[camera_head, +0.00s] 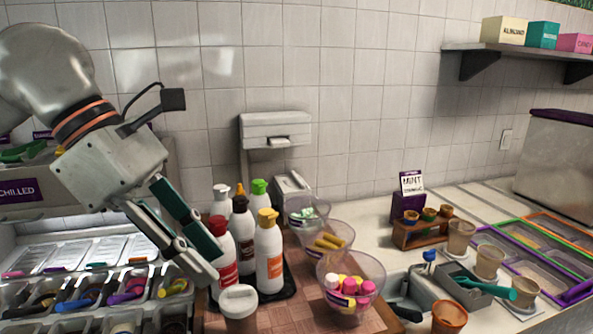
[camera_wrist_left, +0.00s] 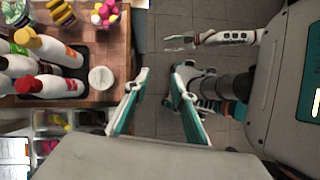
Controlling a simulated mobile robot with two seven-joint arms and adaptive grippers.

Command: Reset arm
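My left gripper (camera_head: 212,266) reaches down from the left in the head view, in front of the sauce bottles and near a white-lidded jar (camera_head: 239,302). In the left wrist view its two teal fingers (camera_wrist_left: 160,80) are spread, with only floor between them, so it is open and empty. The jar's round lid (camera_wrist_left: 101,78) lies left of the fingers there, apart from them. My right gripper (camera_wrist_left: 181,43) shows small in the left wrist view, over the floor, its fingers apart and nothing visible in them. It is not in the head view.
Sauce bottles (camera_head: 269,252) stand close beside the left gripper on a dark tray. Bowls of toppings (camera_head: 350,285) stand to their right. Chilled bins with coloured scoops (camera_head: 85,290) lie below the left arm. A wooden cup rack (camera_head: 421,231) and lidded trays (camera_head: 515,258) are further right.

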